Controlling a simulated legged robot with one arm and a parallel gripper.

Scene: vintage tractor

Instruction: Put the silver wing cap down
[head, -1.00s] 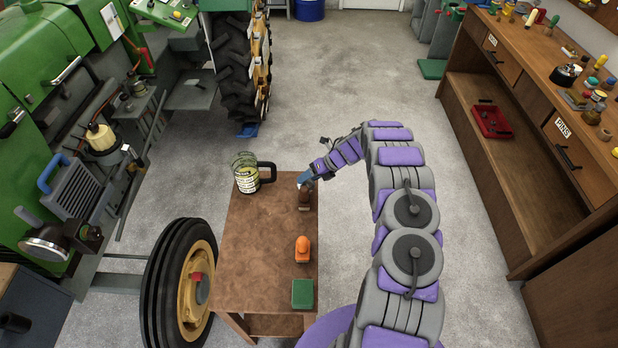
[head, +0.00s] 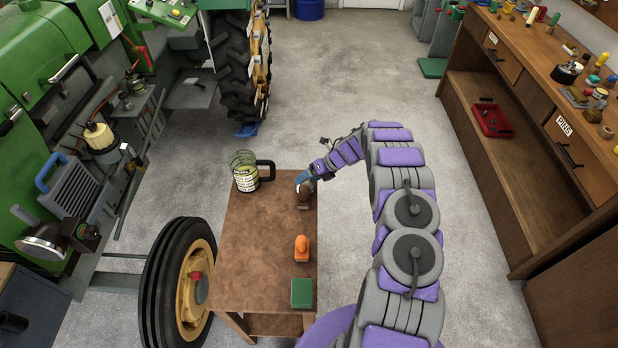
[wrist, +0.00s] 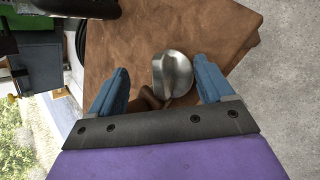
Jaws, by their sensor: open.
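The silver wing cap (wrist: 172,73) is a round metal cap with a raised grip. In the wrist view it is between and slightly beyond the two blue fingers, apart from both, over the brown table top (wrist: 130,55). A brown piece (wrist: 150,98) shows just below it, partly hidden by my gripper. My gripper (wrist: 160,88) is open. In the head view my gripper (head: 304,181) is low at the far right part of the table (head: 255,235), beside a small brown object (head: 304,199). The cap cannot be made out clearly there.
A clear jug with a dark handle (head: 246,178) stands left of my gripper. An orange item (head: 302,248) and a green block (head: 302,292) are on the table's near right. The middle of the table top is clear. A tractor wheel (head: 178,285) stands close on the left.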

